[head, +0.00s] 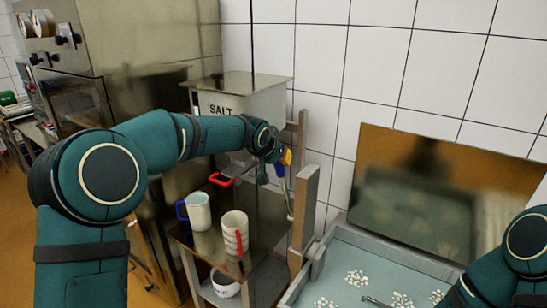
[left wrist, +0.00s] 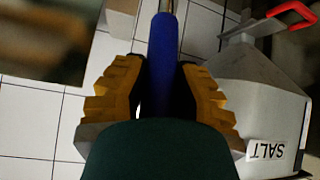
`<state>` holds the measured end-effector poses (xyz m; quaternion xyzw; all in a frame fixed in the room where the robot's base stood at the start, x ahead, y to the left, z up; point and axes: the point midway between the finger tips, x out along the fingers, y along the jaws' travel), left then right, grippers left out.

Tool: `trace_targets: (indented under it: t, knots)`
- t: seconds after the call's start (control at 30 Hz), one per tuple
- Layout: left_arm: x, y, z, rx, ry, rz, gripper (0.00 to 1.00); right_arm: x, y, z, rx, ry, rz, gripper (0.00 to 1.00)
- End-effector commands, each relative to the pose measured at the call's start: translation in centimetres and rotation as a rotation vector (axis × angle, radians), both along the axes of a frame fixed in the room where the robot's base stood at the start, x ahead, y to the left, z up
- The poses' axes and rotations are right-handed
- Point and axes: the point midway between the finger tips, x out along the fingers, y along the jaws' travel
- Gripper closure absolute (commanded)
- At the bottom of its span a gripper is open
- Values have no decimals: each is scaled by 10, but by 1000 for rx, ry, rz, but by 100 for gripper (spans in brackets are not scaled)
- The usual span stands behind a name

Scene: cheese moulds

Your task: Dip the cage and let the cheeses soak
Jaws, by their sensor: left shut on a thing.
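My left gripper (head: 284,160) is at the grey posts beside the salt bin. In the left wrist view its yellow fingers (left wrist: 163,95) are closed around a blue handle (left wrist: 163,50) on a thin metal rod. What the rod joins to is hidden. A basin of pale blue-green liquid (head: 352,262) lies at the lower right, with clusters of white pieces (head: 357,278) in it. I cannot make out a cage or whole cheeses.
A grey bin marked SALT (head: 250,105) stands behind my left arm. A red-handled scoop (head: 221,180), a blue-handled mug (head: 198,212) and a red-marked cup (head: 235,234) are near it. A grey upright post (head: 304,208) stands by the basin. A reflective panel (head: 440,195) leans on the tiled wall.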

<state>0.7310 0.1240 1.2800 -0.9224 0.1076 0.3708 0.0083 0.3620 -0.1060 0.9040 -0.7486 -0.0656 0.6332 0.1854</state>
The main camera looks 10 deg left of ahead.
Motion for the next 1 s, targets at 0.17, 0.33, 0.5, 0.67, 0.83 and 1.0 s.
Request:
trace_targets:
  t: [0.17,0.33,0.5,0.67,0.83,1.0]
  knots:
    - [2,-1,2,-2,-7,0,100,0,0,0,0,0,0,53]
    - [2,-1,3,-3,-10,-1,100,0,0,0,0,0,0,53]
    - [2,-1,3,-3,-9,-1,39,0,0,0,0,-1,0,53]
    - [1,-1,2,-2,-7,0,39,0,0,0,0,-1,0,53]
    - [-3,1,6,-1,-7,0,39,0,0,0,0,-1,0,53]
    - [-20,6,23,-2,-8,1,39,0,0,0,0,-1,0,53]
